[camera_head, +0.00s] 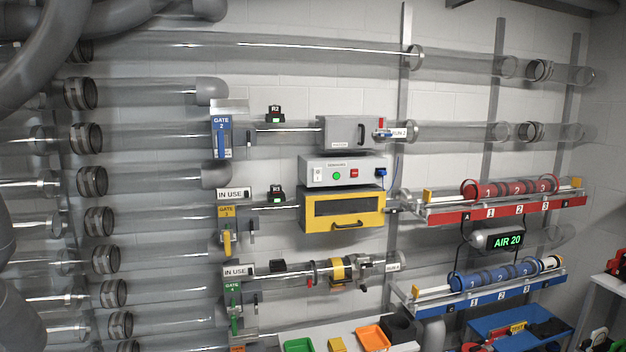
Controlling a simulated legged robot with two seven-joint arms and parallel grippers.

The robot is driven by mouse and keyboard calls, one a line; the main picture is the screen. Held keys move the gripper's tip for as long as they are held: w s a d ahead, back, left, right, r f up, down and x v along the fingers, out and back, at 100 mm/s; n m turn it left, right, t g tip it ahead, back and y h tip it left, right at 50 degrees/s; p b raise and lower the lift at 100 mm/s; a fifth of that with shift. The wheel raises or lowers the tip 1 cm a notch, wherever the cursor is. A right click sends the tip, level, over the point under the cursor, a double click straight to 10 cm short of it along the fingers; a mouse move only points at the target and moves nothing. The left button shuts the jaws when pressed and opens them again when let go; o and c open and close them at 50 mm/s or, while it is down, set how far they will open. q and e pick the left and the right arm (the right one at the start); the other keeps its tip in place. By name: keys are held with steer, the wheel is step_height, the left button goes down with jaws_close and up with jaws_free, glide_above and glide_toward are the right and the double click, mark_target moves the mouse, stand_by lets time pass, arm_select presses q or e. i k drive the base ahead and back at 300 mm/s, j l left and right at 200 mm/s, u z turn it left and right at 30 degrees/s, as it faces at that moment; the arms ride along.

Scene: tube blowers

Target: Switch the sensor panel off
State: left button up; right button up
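The likely sensor panel is a light grey box (343,182) on the wall, right of the picture's middle. Its small label is too blurred to read with certainty. Its front carries a white switch (318,175) at the left, a round green button (336,176) and a red button (354,173). A blue part (381,172) sits at its right end. I cannot tell the white switch's position. Neither of my grippers shows in this view, and nothing covers the panel's front.
A grey box (346,132) is above the panel and a yellow drawer box (343,209) is directly below. Clear tubes run along the wall. A blue gate (222,137) is left. Red (510,207) and blue (490,295) racks stick out at right. Coloured trays (373,337) lie below.

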mark_target(317, 172)
steer(key=i+l+z, duration=0.3)
steer(key=i, duration=0.75)
steer(key=i+z, duration=0.25)
steer(key=i, duration=0.75)
